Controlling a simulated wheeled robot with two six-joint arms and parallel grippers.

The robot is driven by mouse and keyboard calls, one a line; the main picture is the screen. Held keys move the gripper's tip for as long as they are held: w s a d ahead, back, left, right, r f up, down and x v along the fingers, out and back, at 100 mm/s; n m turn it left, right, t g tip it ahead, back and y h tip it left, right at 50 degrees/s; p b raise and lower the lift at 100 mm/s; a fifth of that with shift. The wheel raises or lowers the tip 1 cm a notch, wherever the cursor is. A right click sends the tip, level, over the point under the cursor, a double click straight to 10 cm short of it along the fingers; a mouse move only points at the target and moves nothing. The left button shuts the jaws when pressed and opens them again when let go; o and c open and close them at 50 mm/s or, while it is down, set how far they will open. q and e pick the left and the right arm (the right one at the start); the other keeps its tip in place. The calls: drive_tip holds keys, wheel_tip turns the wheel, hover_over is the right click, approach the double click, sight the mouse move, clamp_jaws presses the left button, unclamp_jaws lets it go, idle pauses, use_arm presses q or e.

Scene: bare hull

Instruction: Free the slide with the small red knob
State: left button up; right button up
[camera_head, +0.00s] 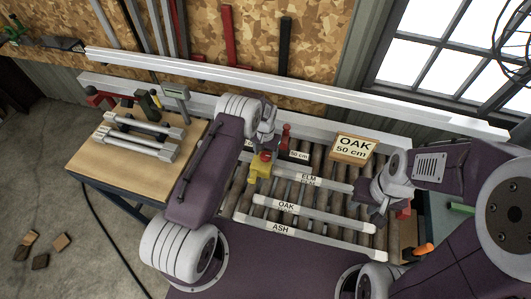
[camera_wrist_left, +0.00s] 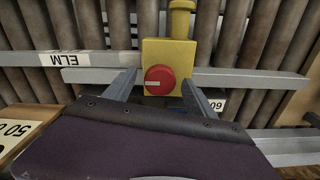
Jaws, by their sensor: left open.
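A yellow slide block (camera_head: 259,171) with a small red knob (camera_head: 265,156) sits by a pale rail on the slatted roller bench. In the left wrist view, the yellow block (camera_wrist_left: 170,52) has a round red knob (camera_wrist_left: 159,80) on its near face and a yellow cylinder on top. My left gripper (camera_wrist_left: 161,90) is open, with one finger on each side of the knob in that view. I cannot tell whether the fingers touch the block. My right gripper (camera_head: 374,210) is over the bench's right end; its jaw gap is unclear.
Pale bars labelled ELM (camera_head: 325,183), OAK (camera_head: 310,212) and ASH (camera_head: 310,238) lie across the rollers. An OAK 50 cm sign (camera_head: 353,148) stands behind. A red-topped post (camera_head: 285,136) is near my left gripper. A wooden table (camera_head: 100,175) with metal parts is left.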

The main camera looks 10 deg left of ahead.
use_arm(q)
drive_tip(key=shift+w, duration=0.1)
drive_tip(key=c, duration=1.4)
drive_tip(key=shift+f+n+b, duration=0.2)
drive_tip(key=shift+n+b, duration=0.6)
drive_tip(key=shift+b, duration=0.3)
drive_tip(key=shift+n+b, duration=0.8)
drive_tip(key=shift+n, duration=0.1)
drive_tip(key=n+b, duration=0.3)
drive_tip(key=n, duration=0.1)
drive_tip(key=n+b, duration=0.2)
drive_tip(key=n, duration=0.3)
drive_tip(key=shift+w+r, duration=0.1)
drive_tip(key=n+b, duration=0.1)
drive_tip(key=n, duration=0.4)
drive_tip(key=shift+r, duration=0.1)
drive_tip(key=shift+n, duration=0.4)
drive_tip(key=o, duration=1.4)
